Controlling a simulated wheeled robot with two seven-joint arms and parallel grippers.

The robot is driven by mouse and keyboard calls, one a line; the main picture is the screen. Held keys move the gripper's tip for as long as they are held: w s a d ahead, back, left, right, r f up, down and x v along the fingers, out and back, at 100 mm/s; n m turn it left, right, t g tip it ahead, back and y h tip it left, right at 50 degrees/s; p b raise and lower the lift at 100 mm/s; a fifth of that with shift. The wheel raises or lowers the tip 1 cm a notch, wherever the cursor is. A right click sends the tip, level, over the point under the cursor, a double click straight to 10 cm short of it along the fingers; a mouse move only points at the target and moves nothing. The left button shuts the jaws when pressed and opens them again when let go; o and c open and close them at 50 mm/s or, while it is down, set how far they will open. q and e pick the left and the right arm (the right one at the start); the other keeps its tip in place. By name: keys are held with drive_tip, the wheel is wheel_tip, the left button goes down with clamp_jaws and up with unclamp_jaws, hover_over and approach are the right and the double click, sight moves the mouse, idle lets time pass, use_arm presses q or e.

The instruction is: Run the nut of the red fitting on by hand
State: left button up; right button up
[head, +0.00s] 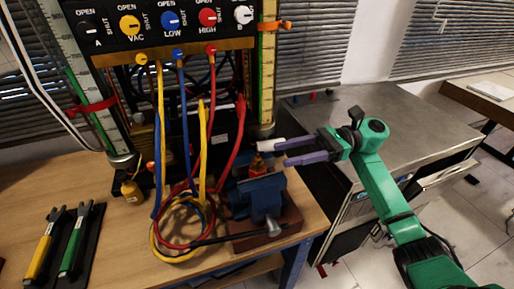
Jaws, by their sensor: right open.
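The small red and brass fitting (258,165) stands upright in the blue vise (262,196) at the front right of the wooden bench. Its nut is too small to make out clearly. My right gripper (273,152), on a green arm, reaches in from the right with its two fingers apart. The fingertips are close to the upper part of the fitting; I cannot tell whether they touch it. Nothing shows held between them. My left gripper is not in view.
The manifold panel (165,27) with several knobs stands behind, with yellow, blue and red hoses (185,215) coiled left of the vise. Yellow and green tools (62,245) lie at the left. A metal cabinet (400,125) stands at the right.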

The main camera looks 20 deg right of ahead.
sight(258, 157)
drive_tip(key=a, duration=0.1)
drive_tip(key=a+p, duration=0.1)
drive_tip(key=a, duration=0.3)
drive_tip(key=shift+w+r, duration=0.15)
drive_tip(key=shift+w, duration=0.15)
drive_tip(key=shift+s+a+p, duration=0.15)
drive_tip(key=shift+a+p, duration=0.45)
drive_tip(key=shift+a, duration=0.6)
drive_tip(key=shift+f, duration=0.25)
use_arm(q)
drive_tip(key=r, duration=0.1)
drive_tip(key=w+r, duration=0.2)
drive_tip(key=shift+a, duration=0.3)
use_arm(e)
clamp_jaws()
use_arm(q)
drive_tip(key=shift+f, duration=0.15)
